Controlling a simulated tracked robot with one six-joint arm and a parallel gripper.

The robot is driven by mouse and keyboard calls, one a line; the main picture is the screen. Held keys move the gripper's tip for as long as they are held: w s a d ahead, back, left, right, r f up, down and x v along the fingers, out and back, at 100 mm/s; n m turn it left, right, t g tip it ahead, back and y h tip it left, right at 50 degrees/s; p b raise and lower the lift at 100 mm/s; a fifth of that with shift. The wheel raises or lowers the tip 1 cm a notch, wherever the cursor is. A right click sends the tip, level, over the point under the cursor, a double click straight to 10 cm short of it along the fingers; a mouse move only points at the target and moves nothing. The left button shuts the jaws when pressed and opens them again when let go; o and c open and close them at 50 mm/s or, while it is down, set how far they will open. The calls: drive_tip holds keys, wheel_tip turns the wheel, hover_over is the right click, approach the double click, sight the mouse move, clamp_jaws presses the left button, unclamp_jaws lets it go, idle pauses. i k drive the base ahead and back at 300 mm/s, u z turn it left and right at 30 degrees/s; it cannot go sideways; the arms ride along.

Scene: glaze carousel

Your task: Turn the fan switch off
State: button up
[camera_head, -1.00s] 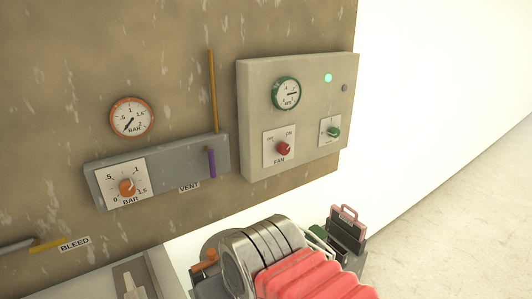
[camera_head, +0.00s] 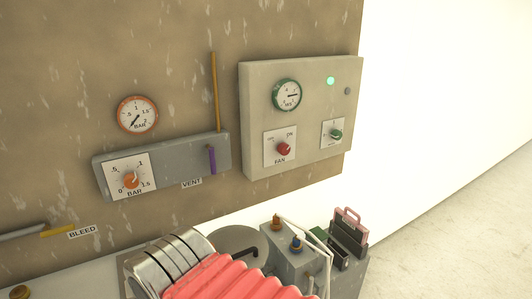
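The fan switch is a red rotary knob (camera_head: 284,149) on a white plate marked FAN (camera_head: 270,155). It is on the front of the beige control box (camera_head: 310,105) on the wall. OFF is at the upper left of the plate and ON at the upper right. The knob is too small to read its setting surely. A green lamp (camera_head: 330,81) is lit at the box's top right. My arm's red ribbed sleeve and metal rings are at the bottom, below the box. My gripper is not visible, and nothing covers the knob.
To the left are an orange knob (camera_head: 131,180), a purple handle (camera_head: 211,159) and an orange-rimmed gauge (camera_head: 137,114). Space before the box looks clear.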

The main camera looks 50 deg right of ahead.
sight(284, 149)
drive_tip(key=u, duration=0.85)
drive_tip(key=k, duration=1.3)
drive_tip(key=z, duration=1)
drive_tip(key=i, duration=1)
drive_tip(key=z, duration=0.05)
